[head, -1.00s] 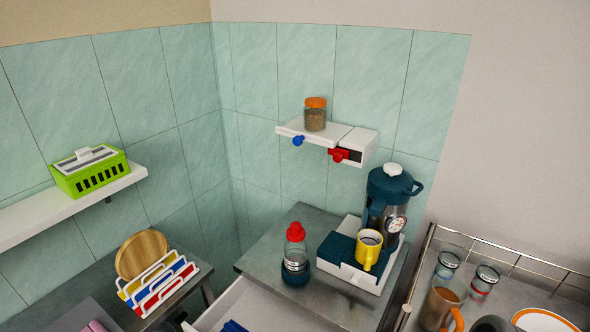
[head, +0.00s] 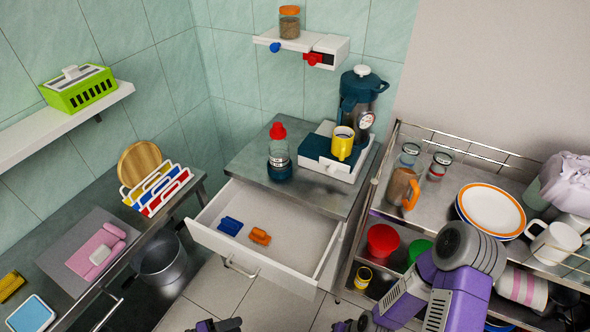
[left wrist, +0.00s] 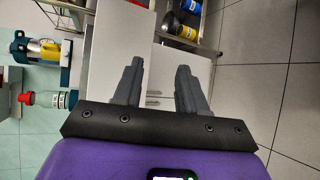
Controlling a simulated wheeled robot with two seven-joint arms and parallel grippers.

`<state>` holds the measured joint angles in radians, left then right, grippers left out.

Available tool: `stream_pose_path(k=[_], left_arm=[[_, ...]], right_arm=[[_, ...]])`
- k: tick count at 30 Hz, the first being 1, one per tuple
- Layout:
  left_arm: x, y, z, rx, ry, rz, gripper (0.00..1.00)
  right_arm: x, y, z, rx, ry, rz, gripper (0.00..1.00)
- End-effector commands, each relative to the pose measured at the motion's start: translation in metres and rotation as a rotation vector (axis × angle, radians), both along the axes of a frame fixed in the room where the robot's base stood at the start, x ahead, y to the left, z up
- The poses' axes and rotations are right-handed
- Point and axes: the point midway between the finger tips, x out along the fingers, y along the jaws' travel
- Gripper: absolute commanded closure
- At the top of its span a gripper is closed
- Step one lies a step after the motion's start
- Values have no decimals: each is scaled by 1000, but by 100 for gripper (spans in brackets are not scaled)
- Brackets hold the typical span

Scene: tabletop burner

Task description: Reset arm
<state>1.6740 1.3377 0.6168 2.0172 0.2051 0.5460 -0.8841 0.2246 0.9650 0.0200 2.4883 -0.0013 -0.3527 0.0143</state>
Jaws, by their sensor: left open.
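My left gripper (head: 220,325) shows only as a small dark part at the bottom edge of the head view, in front of the open drawer. In the left wrist view my left gripper (left wrist: 158,66) has its two grey fingers well apart, with nothing between them. White cabinet fronts (left wrist: 120,45) lie beyond the fingertips. My purple right arm (head: 455,295) is bent at the lower right of the head view, in front of the dish shelf. A dark part near the bottom edge may be my right gripper (head: 350,325), but its jaws cannot be made out.
The white drawer (head: 265,275) is pulled out and holds a blue item (head: 230,226) and an orange item (head: 260,236). A bin (head: 162,264) stands left. Floor (head: 285,310) shows in front.

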Motion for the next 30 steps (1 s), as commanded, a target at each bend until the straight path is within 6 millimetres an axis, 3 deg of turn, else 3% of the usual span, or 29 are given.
stream_pose_path(k=[9,13,20,30], left_arm=[[-15,-74,-11,165,214,-279,59],[-28,-96,-15,298,292,-380,59],[-39,-111,-13,563,339,-476,59],[-26,-117,9,846,248,-463,59]], right_arm=[[-1,0,0,0,2,1,57],[-1,0,0,0,2,1,57],[-1,0,0,0,2,1,57],[-1,0,0,1,3,1,57]])
